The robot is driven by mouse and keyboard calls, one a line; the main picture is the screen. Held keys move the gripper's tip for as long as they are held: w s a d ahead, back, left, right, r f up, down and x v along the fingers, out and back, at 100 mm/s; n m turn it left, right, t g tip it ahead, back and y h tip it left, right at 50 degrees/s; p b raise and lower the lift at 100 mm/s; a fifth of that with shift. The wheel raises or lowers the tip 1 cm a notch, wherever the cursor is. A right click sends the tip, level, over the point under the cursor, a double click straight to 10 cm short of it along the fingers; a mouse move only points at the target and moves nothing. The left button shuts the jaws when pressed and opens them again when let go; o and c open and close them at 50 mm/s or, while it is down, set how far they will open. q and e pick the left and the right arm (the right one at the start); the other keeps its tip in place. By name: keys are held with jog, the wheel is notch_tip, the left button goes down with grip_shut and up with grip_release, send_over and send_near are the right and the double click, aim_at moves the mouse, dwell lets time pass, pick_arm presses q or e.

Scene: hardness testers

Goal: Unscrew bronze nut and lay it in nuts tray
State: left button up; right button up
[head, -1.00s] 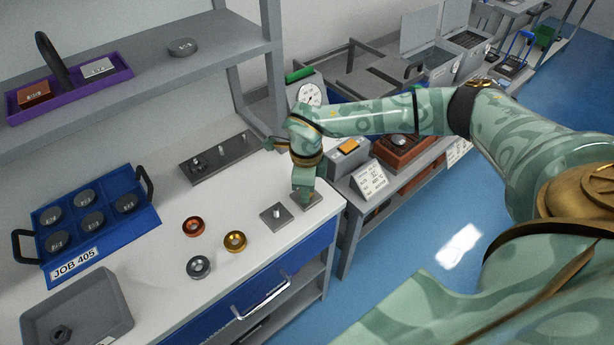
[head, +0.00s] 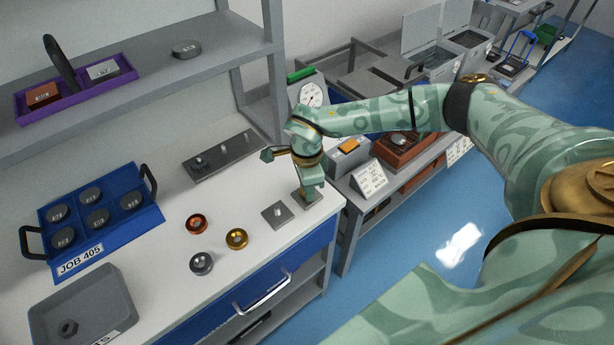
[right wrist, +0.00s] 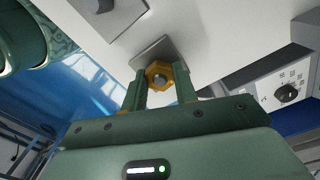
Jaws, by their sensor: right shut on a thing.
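My right gripper (head: 309,193) points down at the right end of the bench. In the right wrist view its two fingers (right wrist: 160,82) are shut on the bronze nut (right wrist: 157,70), a gold-coloured hex nut. The nut sits around a grey stud (right wrist: 160,79) above a square steel plate (right wrist: 153,48); whether it is still on the thread I cannot tell. In the head view the nut is hidden by the gripper. My left gripper is out of view.
Another studded plate (head: 278,214) lies beside the gripper. Copper (head: 196,224), gold (head: 236,238) and grey (head: 201,263) rings lie between it and the tray. A blue JOB 405 tray (head: 150,215) and a long studded bar (head: 228,158) are behind. A shelf (head: 200,75) overhangs the back.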

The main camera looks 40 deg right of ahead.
jog(key=shift+r+n+p, duration=0.15)
jog(key=shift+n+p, duration=0.2)
jog(key=shift+n, duration=0.55)
jog(key=n, duration=0.2)
jog(key=shift+n, duration=0.4)
jog(key=shift+r+p, duration=1.7)
jog(key=shift+p, duration=0.2)
jog(key=shift+a+f, duration=0.1)
